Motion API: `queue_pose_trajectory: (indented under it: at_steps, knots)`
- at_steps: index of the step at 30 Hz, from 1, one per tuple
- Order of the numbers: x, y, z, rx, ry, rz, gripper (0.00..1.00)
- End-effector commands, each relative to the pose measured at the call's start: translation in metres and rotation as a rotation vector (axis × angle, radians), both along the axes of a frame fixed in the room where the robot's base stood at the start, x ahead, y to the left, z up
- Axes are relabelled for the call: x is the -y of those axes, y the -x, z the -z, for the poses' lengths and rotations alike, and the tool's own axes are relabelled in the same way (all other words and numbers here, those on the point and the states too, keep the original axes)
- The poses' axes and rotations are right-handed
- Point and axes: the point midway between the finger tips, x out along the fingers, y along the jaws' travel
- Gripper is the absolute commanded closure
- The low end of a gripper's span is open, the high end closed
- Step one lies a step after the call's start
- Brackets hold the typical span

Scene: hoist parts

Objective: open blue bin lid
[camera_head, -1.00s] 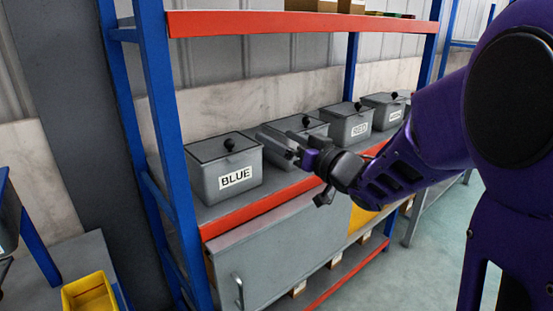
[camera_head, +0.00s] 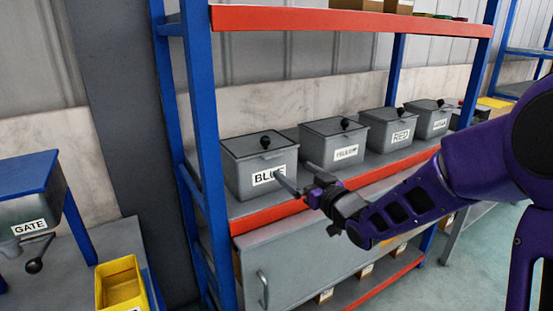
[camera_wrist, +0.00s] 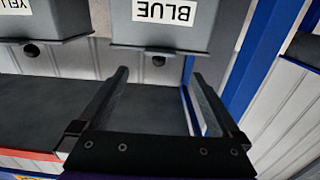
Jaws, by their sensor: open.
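The blue bin is a grey box labelled BLUE (camera_head: 247,176) at the left end of the shelf. Its lid (camera_head: 258,146) lies shut on top, with a black ball knob (camera_head: 265,142). My gripper (camera_head: 300,180) is open and empty, in front of the bin's lower right corner. In the wrist view the picture is upside down; the bin (camera_wrist: 165,30) shows beyond the fingers of my gripper (camera_wrist: 160,75), with its knob (camera_wrist: 158,61) between them in the picture. I cannot tell whether a finger touches the bin.
More lidded grey bins stand to the right on the shelf: the nearest (camera_head: 332,142), one labelled RED (camera_head: 388,130) and another (camera_head: 428,118). A blue upright (camera_head: 203,130) stands left of the blue bin. An orange shelf (camera_head: 350,19) runs above. A yellow tray (camera_head: 122,285) is at lower left.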

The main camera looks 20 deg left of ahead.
Motion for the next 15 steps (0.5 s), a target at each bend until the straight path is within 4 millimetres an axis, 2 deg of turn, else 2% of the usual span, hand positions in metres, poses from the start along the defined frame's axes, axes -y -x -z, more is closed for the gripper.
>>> queue_pose_trajectory:
  at_steps: [6,15]
  knots:
    - [-0.038,-0.031,0.0,0.0,-0.003,-0.002,0.0]
    - [-0.07,-0.059,0.001,-0.001,-0.001,-0.001,0.0]
